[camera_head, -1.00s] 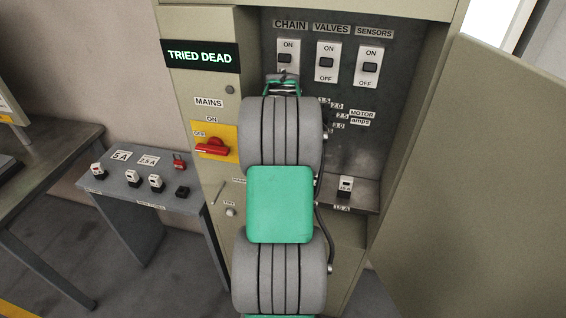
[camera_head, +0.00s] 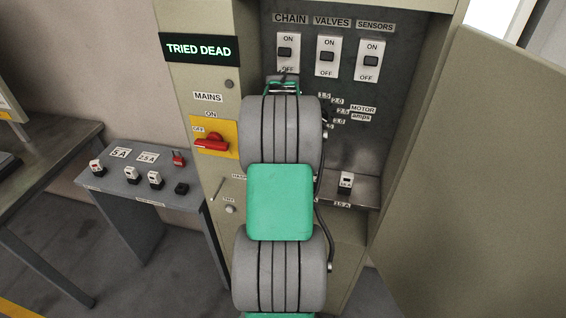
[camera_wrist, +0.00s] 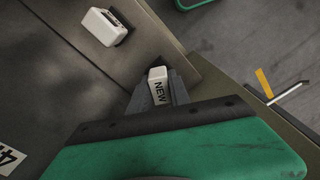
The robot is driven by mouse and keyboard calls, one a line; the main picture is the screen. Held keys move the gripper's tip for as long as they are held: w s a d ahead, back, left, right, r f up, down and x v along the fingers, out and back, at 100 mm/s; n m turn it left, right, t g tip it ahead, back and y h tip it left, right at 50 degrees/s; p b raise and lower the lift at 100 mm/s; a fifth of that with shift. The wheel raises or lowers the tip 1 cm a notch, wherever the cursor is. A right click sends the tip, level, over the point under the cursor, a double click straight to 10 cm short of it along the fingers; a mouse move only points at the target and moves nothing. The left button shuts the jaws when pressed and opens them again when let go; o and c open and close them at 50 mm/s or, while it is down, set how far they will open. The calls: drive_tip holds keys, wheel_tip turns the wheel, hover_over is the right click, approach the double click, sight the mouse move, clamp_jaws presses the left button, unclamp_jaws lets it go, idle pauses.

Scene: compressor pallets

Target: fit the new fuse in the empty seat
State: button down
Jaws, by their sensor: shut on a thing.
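In the wrist view my gripper (camera_wrist: 158,84) is shut on a white fuse (camera_wrist: 160,88) marked NEW. The fuse stands out between the grey fingers, over a grey-brown surface close to its edge. I cannot tell whether it touches anything. The empty seat cannot be made out. Another white fuse (camera_wrist: 104,27) stands on that surface to the upper left. In the head view a white fuse (camera_head: 345,182) stands on the cabinet's inner ledge (camera_head: 368,192), above a 15 A label. My arm hides my gripper and part of the ledge there.
A side table (camera_head: 135,196) holds several white fuses (camera_head: 133,175), a red item (camera_head: 178,158) and a dark block (camera_head: 181,189). The red mains handle (camera_head: 211,144) is beside my arm. The open cabinet door (camera_head: 470,170) bounds the right side. A TRIED DEAD sign (camera_head: 198,48) is lit.

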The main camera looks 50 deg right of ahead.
drive_tip(key=shift+f+b, duration=0.4)
drive_tip(key=shift+f, duration=0.3)
drive_tip(key=c, duration=1.1)
unclamp_jaws()
drive_tip(key=shift+c, duration=0.2)
drive_tip(key=shift+r, duration=0.1)
wheel_tip(320, 180, up, 2)
drive_tip(key=shift+d+r+b, duration=0.1)
drive_tip(key=shift+r+b, duration=0.15)
drive_tip(key=shift+b, duration=0.1)
drive_tip(key=s+a+r+b, duration=0.4)
drive_tip(key=s+a+r, duration=0.5)
drive_tip(key=a+r, duration=0.1)
drive_tip(key=shift+a+r+b, duration=0.15)
drive_tip(key=shift+a+b, duration=0.2)
drive_tip(key=shift+a, duration=0.05)
drive_tip(key=shift+s, duration=0.1)
